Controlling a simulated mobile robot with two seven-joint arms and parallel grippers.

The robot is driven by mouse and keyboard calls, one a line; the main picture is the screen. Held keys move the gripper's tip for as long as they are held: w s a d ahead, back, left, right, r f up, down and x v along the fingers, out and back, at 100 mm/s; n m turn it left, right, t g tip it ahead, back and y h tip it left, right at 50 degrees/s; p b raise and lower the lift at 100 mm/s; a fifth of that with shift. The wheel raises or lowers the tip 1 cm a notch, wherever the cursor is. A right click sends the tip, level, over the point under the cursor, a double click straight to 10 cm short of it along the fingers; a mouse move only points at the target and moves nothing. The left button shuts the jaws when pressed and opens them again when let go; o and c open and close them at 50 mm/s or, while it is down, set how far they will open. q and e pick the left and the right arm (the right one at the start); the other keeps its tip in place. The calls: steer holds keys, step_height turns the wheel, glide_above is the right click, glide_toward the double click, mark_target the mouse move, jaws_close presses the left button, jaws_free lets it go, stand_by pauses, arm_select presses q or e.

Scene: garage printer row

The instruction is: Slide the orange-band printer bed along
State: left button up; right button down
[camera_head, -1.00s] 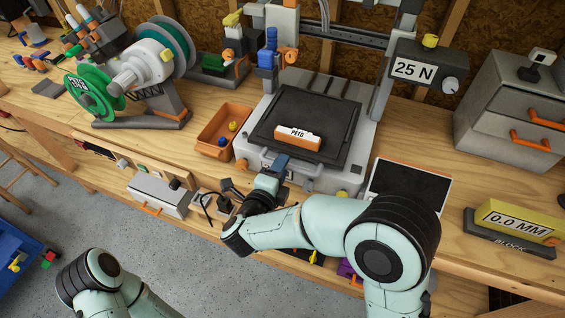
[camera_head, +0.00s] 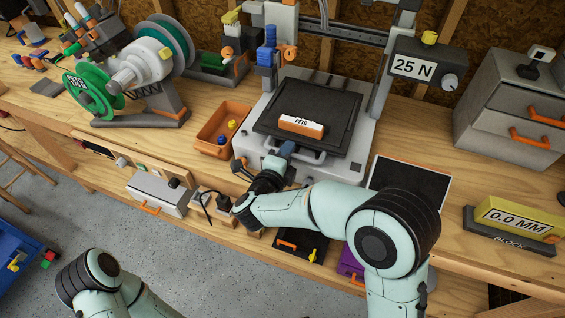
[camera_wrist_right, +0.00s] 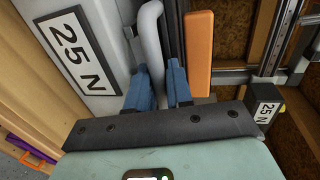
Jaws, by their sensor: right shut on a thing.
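The printer bed (camera_head: 338,112) is a dark square plate on the pale grey printer (camera_head: 250,150). An orange block with a white "PETG" label (camera_head: 301,125) sits near its front edge; its orange side also shows in the right wrist view (camera_wrist_right: 198,50). My right gripper (camera_head: 287,148) is at the front edge of the bed. In the right wrist view its blue fingers (camera_wrist_right: 160,82) are on either side of a pale grey bar, apparently the bed's handle (camera_wrist_right: 151,45), and shut on it. My left arm shows at the lower left, but its gripper is out of view.
An orange bin (camera_head: 212,143) with small coloured parts stands left of the printer. A green spool holder (camera_head: 150,100) is further left. A "25 N" gauge box (camera_head: 428,75) hangs at the printer's right upright. A black panel (camera_head: 410,180) lies to the right.

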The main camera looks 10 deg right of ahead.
mark_target(293, 139)
steer(key=x, duration=0.3)
steer(key=r+x, duration=0.1)
steer(key=shift+w+d, duration=0.25)
steer(key=shift+w, duration=0.2)
steer(key=c, duration=1.2)
jaws_free()
steer(key=shift+s+a+f, duration=0.1)
steer(key=shift+s, duration=0.05)
